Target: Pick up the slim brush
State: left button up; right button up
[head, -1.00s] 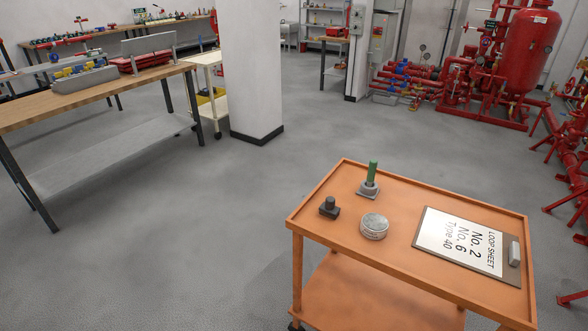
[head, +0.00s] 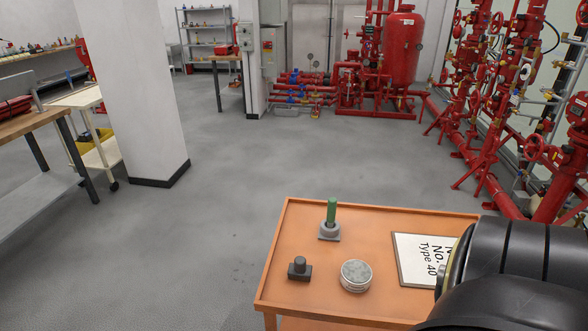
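An upright green rod (head: 331,211), likely the slim brush's handle, stands in a small grey holder (head: 329,232) near the back of the orange cart top (head: 285,292). Its lower end is hidden in the holder, so I cannot see any bristles. A black rounded part of my own arm (head: 510,265) covers the right side of the cart. Neither of my grippers' fingers are in view.
A dark knobbed block (head: 299,268) and a round grey tin (head: 356,275) sit in front of the holder. A white pillar (head: 140,90) stands left; red pipework (head: 478,100) lines the right. Open floor lies between.

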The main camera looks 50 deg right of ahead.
aim_at(332, 203)
jog(key=i, duration=2.85)
jog(key=z, duration=4.7)
jog(key=i, duration=1)
